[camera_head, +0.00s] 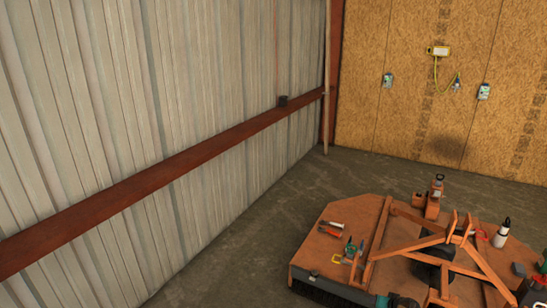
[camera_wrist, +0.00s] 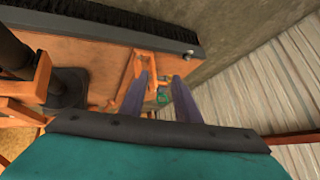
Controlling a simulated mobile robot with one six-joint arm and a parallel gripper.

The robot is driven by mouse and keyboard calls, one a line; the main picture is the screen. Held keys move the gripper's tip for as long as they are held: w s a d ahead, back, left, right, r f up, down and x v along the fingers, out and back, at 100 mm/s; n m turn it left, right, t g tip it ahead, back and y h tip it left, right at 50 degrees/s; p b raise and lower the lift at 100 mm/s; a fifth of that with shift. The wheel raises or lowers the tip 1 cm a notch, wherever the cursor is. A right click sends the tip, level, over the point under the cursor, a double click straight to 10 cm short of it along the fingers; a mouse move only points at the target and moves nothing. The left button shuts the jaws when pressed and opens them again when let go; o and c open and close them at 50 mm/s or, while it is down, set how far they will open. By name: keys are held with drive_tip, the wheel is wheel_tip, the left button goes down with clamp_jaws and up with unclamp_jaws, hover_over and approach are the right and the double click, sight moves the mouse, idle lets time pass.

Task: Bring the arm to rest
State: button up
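My gripper (camera_wrist: 160,86) shows in the wrist view as two purple-grey fingers standing apart, with nothing held between them. It points toward the orange deck of a mower-like machine (camera_wrist: 105,75). A small green object and orange pieces show beyond the fingers, apart from them as far as I can tell. My gripper cannot be made out in the head view.
The orange machine (camera_head: 310,262) stands on the concrete floor (camera_head: 225,262) at lower right, with a raised frame (camera_head: 412,250). On it lie an orange-handled tool (camera_head: 330,230) and a white bottle (camera_head: 502,232). A corrugated wall (camera_head: 150,100) with a red beam (camera_head: 170,178) is at left.

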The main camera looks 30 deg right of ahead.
drive_tip(key=w+a+f+n+t+b, duration=0.1)
drive_tip(key=w+a+f+b, duration=0.1)
drive_tip(key=w+a, duration=0.85)
drive_tip(key=w+a+f+t+y+b, duration=0.1)
drive_tip(key=w+a+f, duration=0.35)
drive_tip(key=a, duration=1.15)
drive_tip(key=w+a+f+n+t+b, duration=0.1)
drive_tip(key=w+a+b, duration=0.1)
drive_tip(key=w+a, duration=1)
drive_tip(key=s+a+f+g+b, duration=0.1)
drive_tip(key=s+a+f+g, duration=0.2)
drive_tip(key=s+a, duration=0.3)
drive_tip(key=s+a+f+n+g+h, duration=0.1)
drive_tip(key=s+a+f+g, duration=0.2)
drive_tip(key=s, duration=0.4)
drive_tip(key=s+a+f+g+b, duration=0.1)
drive_tip(key=s+a+f+g, duration=0.1)
drive_tip(key=s+a+f, duration=0.35)
drive_tip(key=s+a+r+n+g+y, duration=0.1)
drive_tip(key=s+a+r+n+g, duration=0.1)
drive_tip(key=s, duration=0.9)
drive_tip(key=s+a+r+n+g+y, duration=0.2)
drive_tip(key=s+a+n+g, duration=0.2)
drive_tip(key=s, duration=0.6)
drive_tip(key=a+g, duration=0.2)
drive_tip(key=shift+s+a+y, duration=0.3)
drive_tip(key=shift+s, duration=0.05)
drive_tip(key=shift+r, duration=0.1)
